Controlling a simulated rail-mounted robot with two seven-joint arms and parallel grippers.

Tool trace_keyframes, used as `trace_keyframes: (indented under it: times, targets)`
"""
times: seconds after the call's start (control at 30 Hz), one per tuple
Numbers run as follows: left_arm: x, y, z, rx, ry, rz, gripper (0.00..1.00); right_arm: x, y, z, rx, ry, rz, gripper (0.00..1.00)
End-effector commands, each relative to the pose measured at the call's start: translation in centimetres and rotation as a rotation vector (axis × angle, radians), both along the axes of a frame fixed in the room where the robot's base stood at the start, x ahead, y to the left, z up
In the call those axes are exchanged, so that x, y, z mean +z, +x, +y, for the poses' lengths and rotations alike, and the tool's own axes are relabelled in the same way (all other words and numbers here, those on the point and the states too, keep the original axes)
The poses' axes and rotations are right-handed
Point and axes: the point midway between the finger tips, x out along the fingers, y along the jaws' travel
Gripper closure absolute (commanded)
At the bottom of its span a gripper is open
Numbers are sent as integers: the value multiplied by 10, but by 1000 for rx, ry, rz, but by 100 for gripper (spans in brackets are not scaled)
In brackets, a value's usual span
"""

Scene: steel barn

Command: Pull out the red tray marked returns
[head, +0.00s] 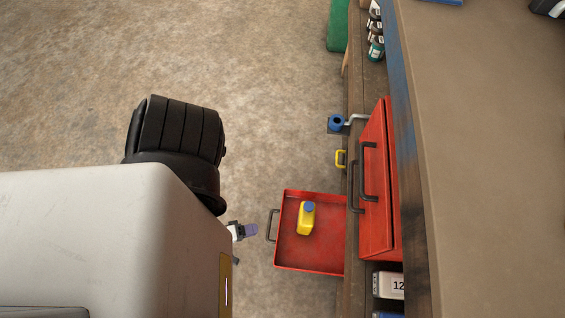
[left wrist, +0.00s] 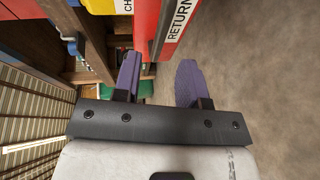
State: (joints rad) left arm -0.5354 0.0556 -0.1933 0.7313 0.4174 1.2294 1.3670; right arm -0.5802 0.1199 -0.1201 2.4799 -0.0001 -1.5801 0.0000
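The red tray (head: 325,262) sticks out from the shelving in the head view, with a yellow bottle (head: 306,220) with a blue cap lying in it. Its dark handle (head: 272,226) faces left. The left wrist view shows a red front with a partly cut-off "RETURN" label (left wrist: 179,22) and a dark handle (left wrist: 165,30). My left gripper (head: 250,230) is just left of the handle, apart from it. Its purple fingers (left wrist: 157,78) are spread and empty in the left wrist view. My right gripper is not in view.
A closed red drawer unit (head: 378,220) with dark handles stands right of the tray under the brown worktop (head: 480,130). A blue object (head: 336,123) and a yellow handle (head: 341,158) stick out farther up. Open concrete floor (head: 270,80) lies left.

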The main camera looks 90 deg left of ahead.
Motion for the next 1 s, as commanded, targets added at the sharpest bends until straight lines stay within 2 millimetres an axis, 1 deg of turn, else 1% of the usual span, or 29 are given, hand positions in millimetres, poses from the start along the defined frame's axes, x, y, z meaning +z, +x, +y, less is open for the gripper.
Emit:
trace_keyframes:
  times: [0.03,0.2,0.3,0.4,0.6,1.0]
  targets:
    - [3,-11,-3,0,-1,3,61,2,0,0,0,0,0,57]
    - [7,-39,-8,-1,-1,2,61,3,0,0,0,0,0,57]
    - [9,-51,-10,0,0,2,61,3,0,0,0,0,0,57]
    - [11,-59,-12,0,-1,1,61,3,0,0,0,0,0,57]
    - [12,-67,-13,0,-1,0,61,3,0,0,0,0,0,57]
    - [13,-68,-14,0,0,0,61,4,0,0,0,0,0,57]
